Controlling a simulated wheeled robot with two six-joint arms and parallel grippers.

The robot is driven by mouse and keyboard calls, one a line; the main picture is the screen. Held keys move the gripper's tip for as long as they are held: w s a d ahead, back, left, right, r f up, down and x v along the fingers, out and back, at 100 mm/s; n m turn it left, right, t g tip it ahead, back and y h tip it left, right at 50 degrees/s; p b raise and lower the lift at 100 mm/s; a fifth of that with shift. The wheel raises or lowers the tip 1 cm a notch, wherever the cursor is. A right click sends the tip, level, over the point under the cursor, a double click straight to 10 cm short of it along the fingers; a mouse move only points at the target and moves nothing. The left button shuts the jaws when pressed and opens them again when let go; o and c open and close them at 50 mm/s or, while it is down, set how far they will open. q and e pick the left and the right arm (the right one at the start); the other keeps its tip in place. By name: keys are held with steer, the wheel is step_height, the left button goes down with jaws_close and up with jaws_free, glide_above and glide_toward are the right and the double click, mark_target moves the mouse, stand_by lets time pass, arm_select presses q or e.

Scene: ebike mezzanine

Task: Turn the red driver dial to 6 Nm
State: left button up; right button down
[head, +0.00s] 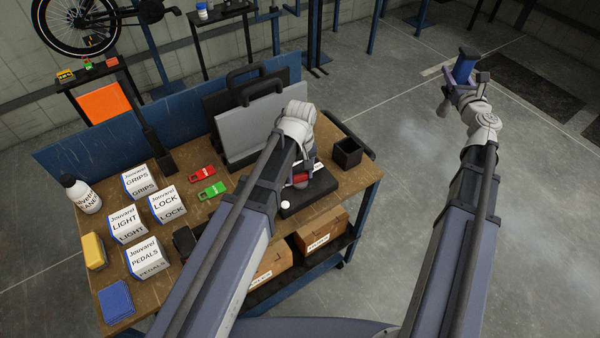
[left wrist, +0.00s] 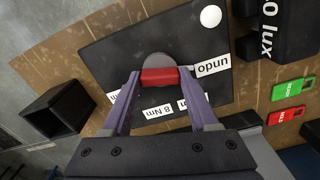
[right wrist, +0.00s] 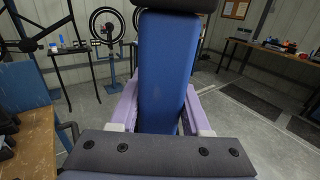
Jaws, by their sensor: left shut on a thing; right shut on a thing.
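The red driver dial (left wrist: 160,77) is a red bar on a grey round base, set on a black board (left wrist: 110,57). My left gripper (left wrist: 161,75) is shut on the bar, one finger at each end; it also shows in the head view (head: 301,172). The bar lies roughly crosswise in the left wrist view, its right end towards the "undo" label (left wrist: 212,66). The "8 Nm" label (left wrist: 158,111) is below the dial; other labels are partly hidden by the fingers. I cannot tell the setting. My right gripper (right wrist: 162,112) is shut on a blue object (right wrist: 165,70), held away from the bench.
A white round button (left wrist: 211,16) is on the black board. A black open box (head: 347,152), red (head: 201,174) and green (head: 212,191) tags and several white boxes stand on the bench. A grey case (head: 262,125) stands behind.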

arm_select(q)
steer(key=shift+m, duration=0.3)
steer(key=m, duration=0.4)
steer(key=shift+m, duration=2.5)
steer(key=o, duration=1.4)
steer(key=shift+r, duration=0.1)
